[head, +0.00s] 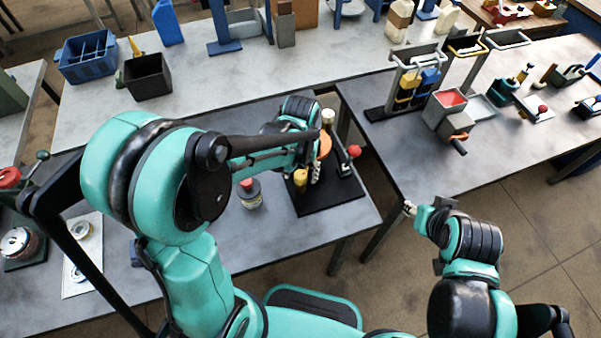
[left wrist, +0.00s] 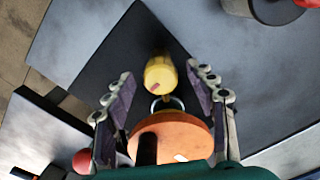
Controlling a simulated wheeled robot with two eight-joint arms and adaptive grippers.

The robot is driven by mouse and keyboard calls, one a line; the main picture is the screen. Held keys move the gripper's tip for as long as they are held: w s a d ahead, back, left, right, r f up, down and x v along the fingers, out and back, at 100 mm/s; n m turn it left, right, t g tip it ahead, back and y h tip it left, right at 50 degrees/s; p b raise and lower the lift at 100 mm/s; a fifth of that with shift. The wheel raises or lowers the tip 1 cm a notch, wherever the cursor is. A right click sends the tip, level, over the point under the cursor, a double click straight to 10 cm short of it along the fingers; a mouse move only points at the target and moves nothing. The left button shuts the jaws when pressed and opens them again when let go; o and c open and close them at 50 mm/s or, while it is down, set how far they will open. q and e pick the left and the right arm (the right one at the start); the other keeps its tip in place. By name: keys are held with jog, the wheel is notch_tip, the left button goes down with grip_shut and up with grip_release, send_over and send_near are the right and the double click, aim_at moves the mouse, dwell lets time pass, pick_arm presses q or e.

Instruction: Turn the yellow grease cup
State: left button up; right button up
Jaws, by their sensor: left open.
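The yellow grease cup (head: 300,180) stands on a black base plate (head: 325,200) on the near grey table. In the left wrist view the yellow cup (left wrist: 160,73) lies ahead between the fingertips of my left gripper (left wrist: 165,82), with a gap on both sides. My left gripper (head: 312,172) is open, and its fingers do not touch the cup. An orange disc (left wrist: 172,138) sits between the fingers, nearer the palm, partly hidden by my gripper. My right gripper (head: 412,208) is away from the fixture, over the gap beside the tables, and its jaws are unclear.
A red-capped container (head: 249,196) stands left of the base plate. A red knob (head: 354,151) rises at the plate's right side; it also shows in the left wrist view (left wrist: 82,161). A grey machine with a red top (head: 450,98) stands on the right table.

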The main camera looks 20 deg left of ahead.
pick_arm(q)
jog(key=c, duration=1.2)
jog(key=shift+o, duration=0.2)
jog(key=m, duration=0.4)
jog(key=shift+a, duration=0.1)
jog(key=shift+m+b, duration=0.35)
jog(key=shift+m, duration=2.05)
jog(key=o, duration=1.2)
jog(key=shift+c, duration=0.2)
